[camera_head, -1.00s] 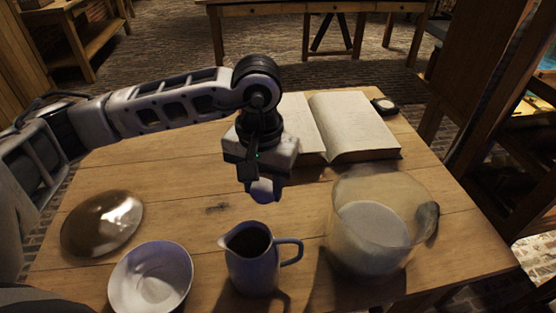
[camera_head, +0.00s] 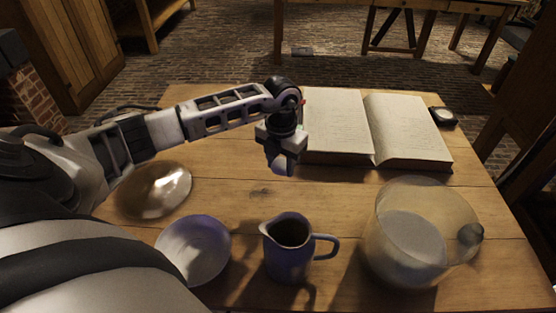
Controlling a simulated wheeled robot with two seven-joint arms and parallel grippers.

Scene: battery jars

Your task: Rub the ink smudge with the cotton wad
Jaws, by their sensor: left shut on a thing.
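My left gripper (camera_head: 284,167) reaches over the middle of the wooden table, pointing down, to the left of the open book. It is shut on a small pale wad at its fingertips, mostly hidden by the fingers; I take it for the cotton wad (camera_head: 281,169). A faint dark mark on the boards, probably the ink smudge (camera_head: 232,193), lies to the left of and nearer than the gripper. The wad appears apart from the mark; its exact height over the table is unclear. My right gripper is out of view.
A dark-filled jug (camera_head: 288,256), a white bowl (camera_head: 194,250) and a large glass jar (camera_head: 417,240) with pale contents stand along the near side. A shiny domed disc (camera_head: 155,191) lies left. The open book (camera_head: 408,132) and a small dark round object (camera_head: 443,116) lie at the back.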

